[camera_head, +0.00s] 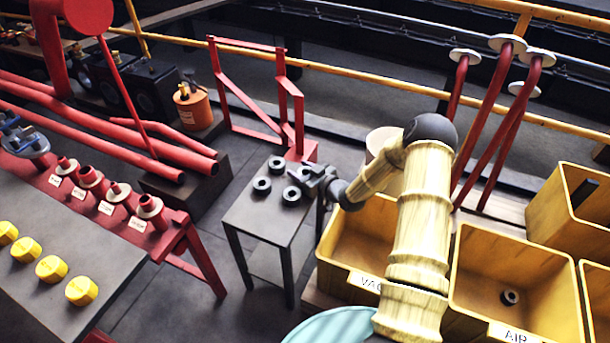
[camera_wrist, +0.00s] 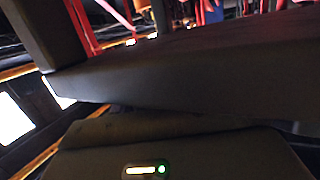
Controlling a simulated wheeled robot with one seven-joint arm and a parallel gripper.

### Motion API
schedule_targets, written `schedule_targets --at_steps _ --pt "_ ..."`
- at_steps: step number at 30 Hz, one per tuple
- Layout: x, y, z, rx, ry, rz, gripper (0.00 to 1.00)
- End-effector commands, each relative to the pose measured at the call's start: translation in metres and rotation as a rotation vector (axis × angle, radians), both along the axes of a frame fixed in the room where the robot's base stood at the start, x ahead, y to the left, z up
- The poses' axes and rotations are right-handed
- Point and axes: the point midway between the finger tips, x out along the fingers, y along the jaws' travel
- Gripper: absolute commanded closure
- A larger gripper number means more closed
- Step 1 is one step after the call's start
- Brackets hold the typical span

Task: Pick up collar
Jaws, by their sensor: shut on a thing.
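Several dark ring-shaped collars are at the small dark table (camera_head: 245,217) in the head view. One collar (camera_head: 276,165) lies near the table's back edge, one (camera_head: 262,186) at the left and one (camera_head: 292,196) at the front right. My gripper (camera_head: 303,176) is low over the right side of the table, shut on a dark collar that its fingers mostly hide. I cannot tell whether that collar touches the tabletop. The wrist view shows large dark surfaces close up and no clear collar.
Yellow bins labelled VAC (camera_head: 340,226) and AIR (camera_head: 468,298) stand to the right; the AIR bin holds a small dark ring (camera_head: 510,297). A red frame (camera_head: 247,85) rises behind the small table. A bench with yellow knobs (camera_head: 81,290) is at the left.

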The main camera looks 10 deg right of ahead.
Motion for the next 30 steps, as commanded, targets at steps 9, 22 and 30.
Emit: schedule_targets --at_steps 9,22,30 --pt "0.001 0.0 0.016 0.0 -0.004 0.0 0.91" --pt "0.001 0.0 0.091 -0.001 -0.003 0.001 0.91" --pt "0.0 0.0 0.101 0.0 -0.002 0.0 0.91"
